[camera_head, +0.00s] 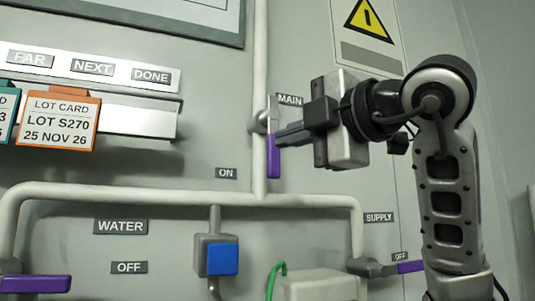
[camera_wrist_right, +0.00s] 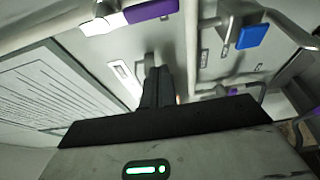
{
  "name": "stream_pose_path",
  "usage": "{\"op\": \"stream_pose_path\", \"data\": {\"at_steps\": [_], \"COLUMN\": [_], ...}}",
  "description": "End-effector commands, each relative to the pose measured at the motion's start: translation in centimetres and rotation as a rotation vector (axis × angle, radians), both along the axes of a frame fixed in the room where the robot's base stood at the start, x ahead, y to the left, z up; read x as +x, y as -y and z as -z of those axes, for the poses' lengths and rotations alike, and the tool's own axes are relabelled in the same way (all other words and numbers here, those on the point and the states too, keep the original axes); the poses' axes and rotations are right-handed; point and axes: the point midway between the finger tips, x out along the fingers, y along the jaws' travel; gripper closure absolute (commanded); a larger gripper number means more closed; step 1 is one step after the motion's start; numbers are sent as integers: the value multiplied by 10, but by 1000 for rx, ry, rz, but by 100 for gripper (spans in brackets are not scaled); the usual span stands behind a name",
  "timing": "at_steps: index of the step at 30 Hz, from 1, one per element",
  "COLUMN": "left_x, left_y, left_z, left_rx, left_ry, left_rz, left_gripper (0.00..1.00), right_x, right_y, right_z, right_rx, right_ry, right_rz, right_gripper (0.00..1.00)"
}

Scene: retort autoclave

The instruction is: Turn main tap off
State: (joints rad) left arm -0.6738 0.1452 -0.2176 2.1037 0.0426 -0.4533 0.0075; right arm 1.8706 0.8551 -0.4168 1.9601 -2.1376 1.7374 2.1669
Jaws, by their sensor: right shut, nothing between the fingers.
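The lever also shows at the top of the right wrist view (camera_wrist_right: 150,10). My right gripper (camera_head: 280,138) comes in from the right with its fingers closed and empty. Its tips are close beside the lever in the head view. In the right wrist view the closed fingers (camera_wrist_right: 158,80) appear apart from the lever; I cannot tell whether they touch it. My left gripper is not in view.
Grey pipes (camera_head: 180,191) branch below the tap. The water tap's purple lever (camera_head: 36,284) and supply tap's purple lever (camera_head: 411,267) lie roughly horizontal. A blue-faced box (camera_head: 222,260) sits between them. Lot cards (camera_head: 58,119) hang from a rail (camera_head: 135,120) at left.

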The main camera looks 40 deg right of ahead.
Motion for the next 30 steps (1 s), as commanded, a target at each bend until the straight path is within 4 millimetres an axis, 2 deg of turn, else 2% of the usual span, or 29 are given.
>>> {"op": "stream_pose_path", "data": {"at_steps": [6, 10, 23, 25, 30], "left_x": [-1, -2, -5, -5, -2], "left_y": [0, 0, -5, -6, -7], "left_z": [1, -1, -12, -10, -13], "left_rx": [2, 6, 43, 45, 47], "left_ry": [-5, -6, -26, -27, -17], "left_rz": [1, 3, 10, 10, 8], "left_gripper": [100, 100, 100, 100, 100], "right_x": [3, 16, 103, 98, 93], "right_y": [-1, -3, -12, 3, 21], "right_z": [0, 0, -2, -2, 0], "right_rx": [-2, -4, -4, -2, -3], "right_ry": [-2, -6, -6, 0, -1], "right_rz": [-4, -5, -6, 1, -4], "right_gripper": [100, 100, 100, 100, 100]}}
